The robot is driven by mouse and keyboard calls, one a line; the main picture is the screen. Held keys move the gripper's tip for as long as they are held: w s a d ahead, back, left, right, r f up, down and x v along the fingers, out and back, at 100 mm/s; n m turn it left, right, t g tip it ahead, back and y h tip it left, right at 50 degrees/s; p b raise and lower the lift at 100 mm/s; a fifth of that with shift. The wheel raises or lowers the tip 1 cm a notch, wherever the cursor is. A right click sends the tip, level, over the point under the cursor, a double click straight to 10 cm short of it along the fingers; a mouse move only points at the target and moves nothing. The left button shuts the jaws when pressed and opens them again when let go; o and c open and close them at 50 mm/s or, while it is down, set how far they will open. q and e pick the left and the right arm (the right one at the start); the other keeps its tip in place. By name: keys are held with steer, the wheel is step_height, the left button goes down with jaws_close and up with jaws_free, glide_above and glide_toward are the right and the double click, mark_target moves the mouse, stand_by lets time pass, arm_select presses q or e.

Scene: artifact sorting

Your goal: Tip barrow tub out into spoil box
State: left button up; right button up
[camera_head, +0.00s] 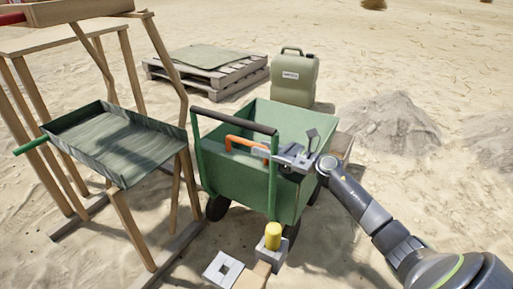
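The barrow has a green tub (235,178) on dark wheels, with a black push bar (233,121) on green uprights and an orange handle (246,144) at the tub's near side. The tub looks level, and the part of its inside that I see shows no clear contents. My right gripper (277,155) reaches in from the right and is at the right end of the orange handle. Its fingers overlap the handle and upright, so I cannot tell whether they are closed on it. My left gripper is not in view. I cannot make out a spoil box for certain; a brown wooden edge (346,146) shows partly behind the tub.
A green tray (118,182) on a wooden frame stands close on the left. Behind are a pallet (226,82) with a green sheet and a green canister (294,79). A sand heap (398,122) lies right. A yellow-topped post (273,237) and grey block (223,269) are in front.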

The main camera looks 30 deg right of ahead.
steer(key=shift+x, duration=1.55)
jaws_close()
